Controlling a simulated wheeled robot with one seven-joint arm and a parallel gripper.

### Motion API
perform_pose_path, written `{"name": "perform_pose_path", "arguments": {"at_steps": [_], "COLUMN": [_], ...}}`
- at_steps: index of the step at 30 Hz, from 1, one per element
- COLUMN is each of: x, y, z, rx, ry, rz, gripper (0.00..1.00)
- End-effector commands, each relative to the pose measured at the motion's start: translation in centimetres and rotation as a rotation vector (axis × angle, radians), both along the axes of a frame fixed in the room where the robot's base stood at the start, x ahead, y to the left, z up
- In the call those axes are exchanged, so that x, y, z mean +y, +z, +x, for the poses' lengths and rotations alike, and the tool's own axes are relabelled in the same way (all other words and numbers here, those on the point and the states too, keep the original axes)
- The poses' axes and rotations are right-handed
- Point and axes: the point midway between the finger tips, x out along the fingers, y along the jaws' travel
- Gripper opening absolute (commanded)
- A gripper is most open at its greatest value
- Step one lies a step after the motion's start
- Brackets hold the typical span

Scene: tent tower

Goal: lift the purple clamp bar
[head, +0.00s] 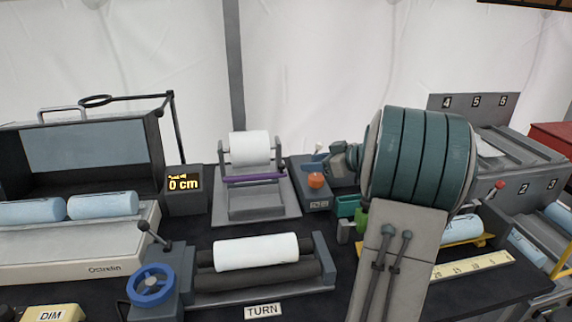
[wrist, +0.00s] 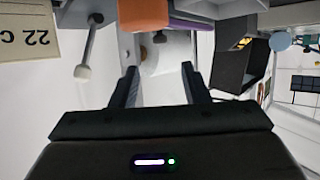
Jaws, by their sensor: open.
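The purple clamp bar (head: 254,179) lies across the front of a grey stand (head: 256,205), just below a white roll (head: 250,148), in the head view. In the wrist view a purple strip (wrist: 190,22) shows at the top, beside an orange block. My gripper (wrist: 160,86) is open, with its two dark fingers apart and nothing held between them. The white roll (wrist: 168,56) shows beyond the fingers. In the head view my arm hides most of the gripper, to the right of the bar, so their exact gap cannot be told.
An orange knob (head: 316,180) on a small dark box is right of the stand. A second white roll (head: 256,252) lies on rollers in front, with a blue handwheel (head: 151,285) at its left. A 0 cm display (head: 184,184) stands left of the stand.

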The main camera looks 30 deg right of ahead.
Motion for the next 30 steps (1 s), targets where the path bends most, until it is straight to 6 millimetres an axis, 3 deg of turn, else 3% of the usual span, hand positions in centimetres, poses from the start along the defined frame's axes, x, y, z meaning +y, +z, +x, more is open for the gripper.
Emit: {"name": "perform_pose_path", "arguments": {"at_steps": [12,18,27,30], "x": [3.7,4.4,4.5,4.5], "y": [-3.1,-3.8,-3.9,-3.9], "z": [6.7,7.9,8.1,8.1], "rx": [0.002,0.002,0.002,0.002], "ry": [0.000,-0.002,-0.002,-0.002], "rz": [0.001,0.000,0.001,0.001], "gripper": [0.42,0.42,0.42,0.17]}}
